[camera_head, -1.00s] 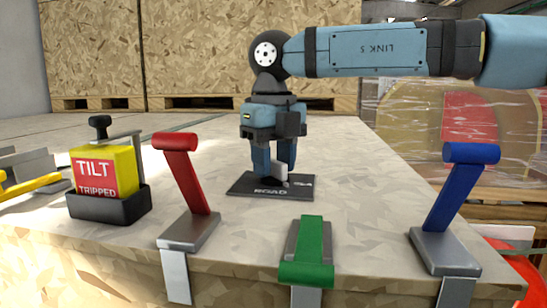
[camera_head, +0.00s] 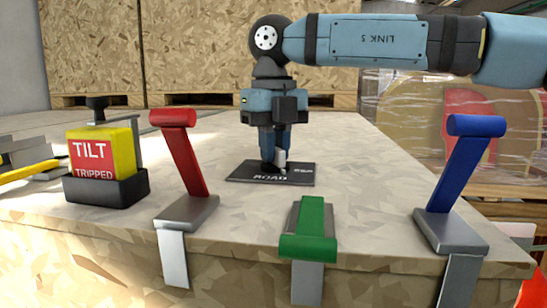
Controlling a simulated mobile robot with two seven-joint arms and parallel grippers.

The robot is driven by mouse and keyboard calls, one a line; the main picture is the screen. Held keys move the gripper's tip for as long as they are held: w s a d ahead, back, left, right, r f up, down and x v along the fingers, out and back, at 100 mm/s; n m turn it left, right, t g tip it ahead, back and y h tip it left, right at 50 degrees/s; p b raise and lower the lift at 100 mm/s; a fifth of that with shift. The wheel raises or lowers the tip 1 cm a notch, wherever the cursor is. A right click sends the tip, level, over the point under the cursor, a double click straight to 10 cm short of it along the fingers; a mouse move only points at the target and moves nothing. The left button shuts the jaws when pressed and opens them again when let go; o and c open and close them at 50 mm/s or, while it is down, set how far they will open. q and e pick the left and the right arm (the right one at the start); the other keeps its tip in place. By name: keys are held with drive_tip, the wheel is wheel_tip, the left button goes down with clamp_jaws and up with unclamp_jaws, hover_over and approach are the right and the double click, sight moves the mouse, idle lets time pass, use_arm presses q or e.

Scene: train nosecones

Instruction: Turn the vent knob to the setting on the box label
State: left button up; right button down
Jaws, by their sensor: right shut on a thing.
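The vent knob (camera_head: 281,158) is a small pale grey piece on a black plate (camera_head: 244,172) on top of the wooden box. White lettering on the plate reads "ROAD" at the near edge, with a smaller word at the right that looks like "SEA". My right gripper (camera_head: 273,162) points straight down and is shut on the knob. Its fingers partly overlap in this view and hide much of the knob, so its exact pointing direction is hard to tell. No box label naming a vent setting is readable. My left gripper is not in view.
A yellow tilt indicator (camera_head: 122,150) reading "TILT TRIPPED" sits at the left. The top (camera_head: 370,190) around the plate is mostly clear.

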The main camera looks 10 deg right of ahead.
drive_tip(key=m+b, duration=0.2)
drive_tip(key=shift+d+f+m, duration=0.1)
drive_tip(key=shift+f+m, duration=0.1)
drive_tip(key=shift+m, duration=0.2)
drive_tip(key=shift+r+m+b, duration=0.1)
drive_tip(key=shift+m+b, duration=0.95)
drive_tip(key=shift+m, duration=0.05)
drive_tip(key=shift+d+m+b, duration=0.1)
drive_tip(key=shift+m+b, duration=0.35)
drive_tip(key=shift+m, duration=0.25)
drive_tip(key=shift+r+m, duration=0.1)
drive_tip(key=shift+m, duration=0.2)
drive_tip(key=c, duration=1.2)
unclamp_jaws()
drive_tip(key=shift+o, duration=0.2)
